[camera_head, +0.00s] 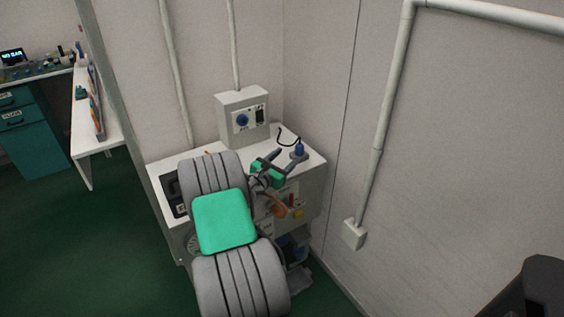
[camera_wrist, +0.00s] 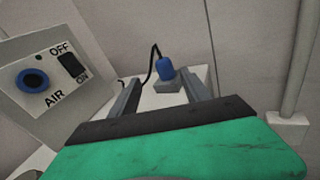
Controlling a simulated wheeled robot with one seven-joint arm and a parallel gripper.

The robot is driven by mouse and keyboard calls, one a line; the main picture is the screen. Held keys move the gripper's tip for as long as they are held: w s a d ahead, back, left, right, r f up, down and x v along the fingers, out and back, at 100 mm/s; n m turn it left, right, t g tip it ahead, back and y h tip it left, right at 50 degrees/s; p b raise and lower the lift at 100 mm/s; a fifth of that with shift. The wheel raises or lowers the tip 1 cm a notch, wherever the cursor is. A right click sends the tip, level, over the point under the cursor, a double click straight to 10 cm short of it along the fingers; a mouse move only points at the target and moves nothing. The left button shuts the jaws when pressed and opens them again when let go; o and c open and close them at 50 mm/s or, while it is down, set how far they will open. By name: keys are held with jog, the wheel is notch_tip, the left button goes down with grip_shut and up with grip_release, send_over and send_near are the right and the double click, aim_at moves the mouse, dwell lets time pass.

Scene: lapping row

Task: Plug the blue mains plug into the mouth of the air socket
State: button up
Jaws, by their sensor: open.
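The blue mains plug (camera_wrist: 166,69) stands upright on a small grey block (camera_wrist: 168,86) on the white cabinet top, with a black cable looping from it. The plug also shows in the head view (camera_head: 299,149). My gripper (camera_head: 283,157) is open; in the wrist view its two fingers (camera_wrist: 163,98) point towards the plug, with the plug beyond and between them, apart from both. The air socket (camera_wrist: 32,80) is a blue ring with a dark mouth on a grey box, left of my gripper. It also shows in the head view (camera_head: 242,120).
The grey box (camera_head: 230,101) stands at the back of the white cabinet (camera_head: 313,160) and carries an OFF/ON switch (camera_wrist: 72,66) beside the socket. Walls close off the back and right. A conduit ends in a wall box (camera_head: 353,234) at right. A bench (camera_head: 98,135) stands far left.

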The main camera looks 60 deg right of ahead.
aim_at(297, 149)
jog(key=shift+s+d+f+n+h, duration=0.2)
jog(key=shift+s+d+n, duration=0.2)
jog(key=shift+d, duration=0.15)
jog(key=shift+s+d+f+n+h, duration=0.1)
jog(key=shift+s+d+n+h, duration=0.15)
jog(key=shift+d+n, duration=0.2)
jog(key=d+b, duration=0.1)
jog(key=d, duration=0.5)
jog(key=shift+w+d+r, duration=0.1)
jog(key=shift+w+d, duration=0.05)
jog(key=shift+d, duration=0.2)
grip_shut()
